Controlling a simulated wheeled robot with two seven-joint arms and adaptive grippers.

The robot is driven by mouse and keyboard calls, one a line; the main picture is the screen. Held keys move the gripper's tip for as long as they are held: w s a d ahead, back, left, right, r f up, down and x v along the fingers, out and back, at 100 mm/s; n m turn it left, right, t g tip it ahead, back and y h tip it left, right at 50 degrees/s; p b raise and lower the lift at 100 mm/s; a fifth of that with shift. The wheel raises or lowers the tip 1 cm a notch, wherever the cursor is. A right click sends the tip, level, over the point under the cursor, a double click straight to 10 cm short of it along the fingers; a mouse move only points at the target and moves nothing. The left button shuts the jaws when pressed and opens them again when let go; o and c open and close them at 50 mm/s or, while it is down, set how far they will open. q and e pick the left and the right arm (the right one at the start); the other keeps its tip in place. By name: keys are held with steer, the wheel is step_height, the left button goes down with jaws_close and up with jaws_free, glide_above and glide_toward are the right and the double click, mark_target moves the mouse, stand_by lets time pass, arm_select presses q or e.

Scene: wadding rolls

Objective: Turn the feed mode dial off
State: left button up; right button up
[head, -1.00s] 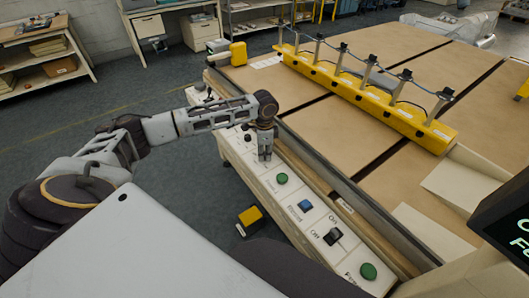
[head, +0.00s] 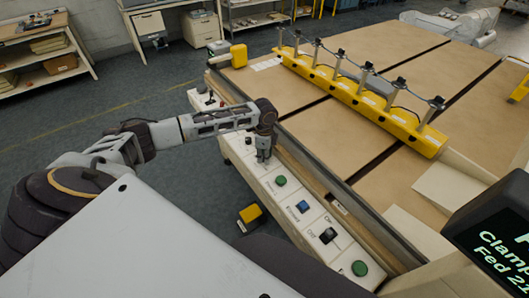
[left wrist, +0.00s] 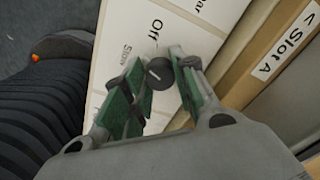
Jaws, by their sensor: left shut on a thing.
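The feed mode dial (left wrist: 158,73) is a round black knob with a pale mark, set in the white control panel (left wrist: 122,38). The word "Off" is printed close to it in the left wrist view; which label its mark points at is too small to tell. My left gripper (head: 263,154) reaches down onto the panel, and in the left wrist view its green-padded fingers (left wrist: 167,85) stand on both sides of the dial, shut on it. In the head view the gripper hides the dial. My right gripper is not in view.
Along the same panel sit a green button (head: 280,181), a blue button (head: 302,206), a black switch (head: 328,235) and another green button (head: 360,268). A yellow clamp bar (head: 360,96) lies across the brown table. A dark display (head: 495,240) stands at the right.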

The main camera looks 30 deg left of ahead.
arm_select(q)
steer(key=shift+r+m+p, duration=0.15)
steer(key=shift+m+p, duration=0.75)
steer(key=shift+p, duration=0.15)
steer(key=shift+m, duration=0.3)
steer(key=shift+m+p, duration=0.3)
steer(key=shift+p, duration=0.2)
steer(key=shift+m+p, duration=1)
steer(key=shift+m, duration=0.2)
steer(key=shift+m+p, duration=0.6)
steer(key=shift+m, duration=0.6)
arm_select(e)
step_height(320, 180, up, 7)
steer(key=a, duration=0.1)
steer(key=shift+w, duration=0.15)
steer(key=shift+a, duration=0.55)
